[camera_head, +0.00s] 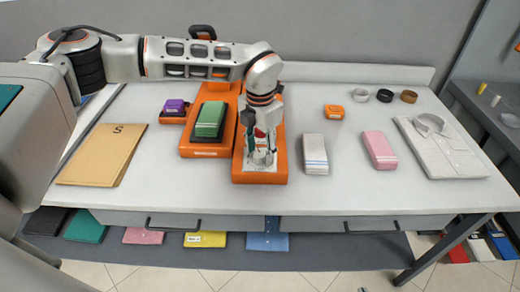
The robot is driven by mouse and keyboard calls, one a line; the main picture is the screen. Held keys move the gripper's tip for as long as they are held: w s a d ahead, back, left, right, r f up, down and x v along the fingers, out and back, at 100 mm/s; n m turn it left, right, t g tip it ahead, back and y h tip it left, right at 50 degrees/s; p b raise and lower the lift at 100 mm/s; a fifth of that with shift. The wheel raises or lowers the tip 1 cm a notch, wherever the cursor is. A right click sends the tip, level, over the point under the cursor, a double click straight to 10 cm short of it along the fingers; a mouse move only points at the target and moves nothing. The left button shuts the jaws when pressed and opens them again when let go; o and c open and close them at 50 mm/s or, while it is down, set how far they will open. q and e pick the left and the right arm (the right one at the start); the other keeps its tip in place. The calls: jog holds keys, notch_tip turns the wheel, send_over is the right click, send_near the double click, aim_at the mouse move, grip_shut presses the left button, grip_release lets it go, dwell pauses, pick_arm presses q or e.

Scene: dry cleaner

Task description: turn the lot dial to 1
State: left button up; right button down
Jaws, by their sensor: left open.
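The lot dial (262,158) looks like a grey round knob on a pale plate near the front end of an orange unit (278,178). My left gripper (261,150) points down over this knob, with its fingers open at or just around it. The fingers cover much of the knob, so its pointer and setting cannot be read. I cannot tell whether the fingers touch it. My right gripper is not in view.
To the left are an orange tray (187,148) with a green folded cloth (210,119), a purple item (175,107) and a tan folder (103,155). To the right are a white-striped bundle (315,154), a pink bundle (379,150) and a folded shirt (440,150). Rings lie behind.

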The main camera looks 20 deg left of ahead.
pick_arm(q)
jog(key=c, duration=1.1)
